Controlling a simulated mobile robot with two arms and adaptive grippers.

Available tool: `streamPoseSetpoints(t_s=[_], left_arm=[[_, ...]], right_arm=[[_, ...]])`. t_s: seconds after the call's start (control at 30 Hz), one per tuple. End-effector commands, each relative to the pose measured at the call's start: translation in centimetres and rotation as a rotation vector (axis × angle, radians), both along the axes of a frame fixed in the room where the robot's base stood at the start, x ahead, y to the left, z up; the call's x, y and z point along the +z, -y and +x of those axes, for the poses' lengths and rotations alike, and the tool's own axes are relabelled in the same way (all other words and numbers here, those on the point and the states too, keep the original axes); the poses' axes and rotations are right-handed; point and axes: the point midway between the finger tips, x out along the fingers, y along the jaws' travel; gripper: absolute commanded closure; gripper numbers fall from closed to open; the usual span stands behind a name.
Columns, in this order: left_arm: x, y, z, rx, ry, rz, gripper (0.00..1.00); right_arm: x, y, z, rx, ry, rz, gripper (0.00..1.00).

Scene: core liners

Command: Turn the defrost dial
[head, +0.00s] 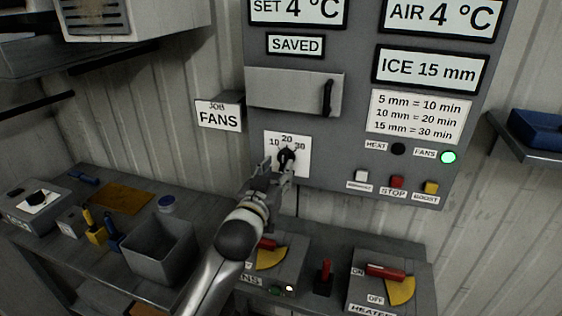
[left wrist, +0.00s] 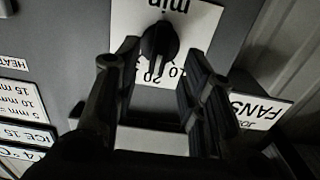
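The defrost dial (head: 287,157) is a black knob on a white plate marked 10, 20 and 30, low on the grey control panel. My left gripper (head: 278,172) is in front of it, partly covering the plate. In the upside-down left wrist view, the dial (left wrist: 158,41) sits between the tips of my open left gripper (left wrist: 157,66), with a gap on each side. The fingers do not visibly touch it. The knob's narrow part points toward the numbers; I cannot read the exact setting. My right gripper is out of view.
The panel shows "ICE 15 mm" (head: 428,70) and a lit green FANS lamp (head: 448,157). A red STOP button (head: 397,181) is right of the dial. A JOB FANS sign (head: 218,115) sticks out to the left. Red-handled switches (head: 385,271) and a grey bin (head: 160,252) stand below.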

Motion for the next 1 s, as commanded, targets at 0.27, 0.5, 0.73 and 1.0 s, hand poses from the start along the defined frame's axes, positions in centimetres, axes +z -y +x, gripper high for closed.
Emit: streamPoseSetpoints(t_s=[0.27, 0.5, 0.73, 1.0], left_arm=[[0.1, 0.9, 2.7, 0.000, 0.000, 0.000, 0.62], [0.0, 1.1, 3.3, -0.001, 0.001, -0.001, 0.62], [0.0, 1.1, 3.3, -0.001, 0.001, -0.001, 0.65], [0.0, 1.1, 3.3, -0.001, 0.001, -0.001, 1.00]], right_arm=[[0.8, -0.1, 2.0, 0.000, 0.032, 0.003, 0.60], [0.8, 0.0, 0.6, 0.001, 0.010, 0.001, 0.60], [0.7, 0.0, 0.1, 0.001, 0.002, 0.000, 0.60], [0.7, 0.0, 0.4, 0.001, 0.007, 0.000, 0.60]])
